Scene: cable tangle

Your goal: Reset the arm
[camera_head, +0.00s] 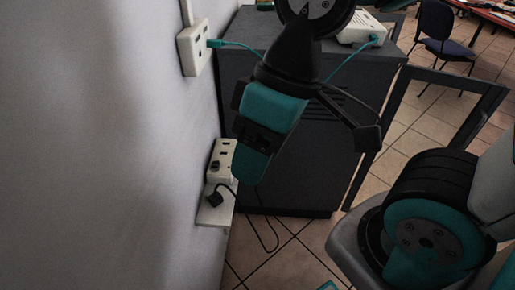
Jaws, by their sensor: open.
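My gripper (252,156) hangs from my wrist in the upper middle of the head view, teal and black, pointing down and slightly left. It is open, and nothing shows held in it. It is in front of the dark grey cabinet (310,175), near the wall, and hides part of the cabinet's front. My wrist and gripper also hide the middle of a teal cable (236,44). One end of this cable is plugged into the upper wall socket (198,50). A teal cable end also shows at a white box (364,28) on the cabinet.
The grey wall (90,150) fills the left side. A lower socket box (222,160) has a black plug (213,197) by it, and a thin black cord trails to the tiled floor (285,255). A dark frame (480,88) and a chair (440,28) stand at right.

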